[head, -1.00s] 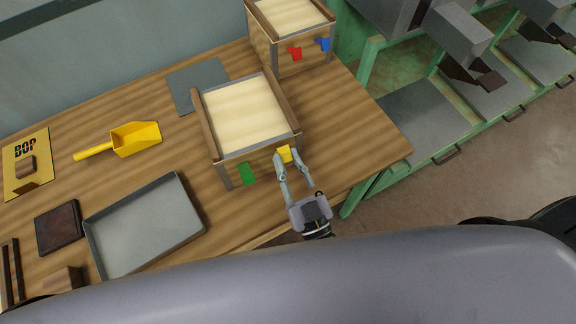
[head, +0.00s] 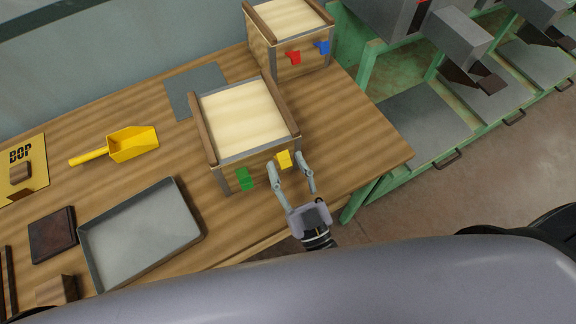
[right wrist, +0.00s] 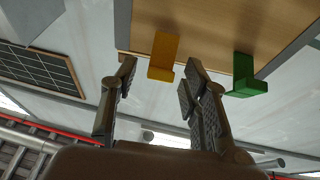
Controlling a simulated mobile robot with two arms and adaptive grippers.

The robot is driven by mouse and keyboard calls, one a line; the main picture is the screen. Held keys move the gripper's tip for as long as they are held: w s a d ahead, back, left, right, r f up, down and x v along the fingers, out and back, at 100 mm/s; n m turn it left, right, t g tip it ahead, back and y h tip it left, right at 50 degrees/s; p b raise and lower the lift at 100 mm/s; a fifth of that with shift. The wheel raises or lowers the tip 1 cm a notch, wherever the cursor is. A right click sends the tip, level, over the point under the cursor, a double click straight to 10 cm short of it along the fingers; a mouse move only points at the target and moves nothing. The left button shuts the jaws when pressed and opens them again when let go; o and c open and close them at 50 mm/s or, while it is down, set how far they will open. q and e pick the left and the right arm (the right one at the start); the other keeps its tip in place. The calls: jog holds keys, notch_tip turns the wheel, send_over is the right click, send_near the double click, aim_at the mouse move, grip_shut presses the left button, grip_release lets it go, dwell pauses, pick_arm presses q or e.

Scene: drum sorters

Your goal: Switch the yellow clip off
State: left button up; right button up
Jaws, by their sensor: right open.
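The yellow clip (head: 283,159) sits on the front face of the nearer sand-coloured-topped wooden box (head: 262,168), near its right corner. In the right wrist view the yellow clip (right wrist: 164,55) is a block with a small foot, between and beyond the fingertips. My right gripper (head: 288,163) is open in front of it, one finger towards each side, with nothing held. The right gripper also shows open in the wrist view (right wrist: 159,72), apart from the clip. A green clip (head: 245,179) is on the same face, further left. My left gripper is not in view.
A second box (head: 300,68) with a red clip (head: 294,57) and a blue clip (head: 322,47) stands behind. A grey tray (head: 190,235), yellow scoop (head: 133,145) and dark block (head: 52,234) lie on the table's left. Green machines (head: 425,115) stand right, beyond the table edge.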

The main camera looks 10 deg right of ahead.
jog(key=shift+s+f, duration=0.1)
jog(key=v, duration=1.1)
jog(key=shift+s, duration=0.35)
jog(key=shift+d+f, duration=0.15)
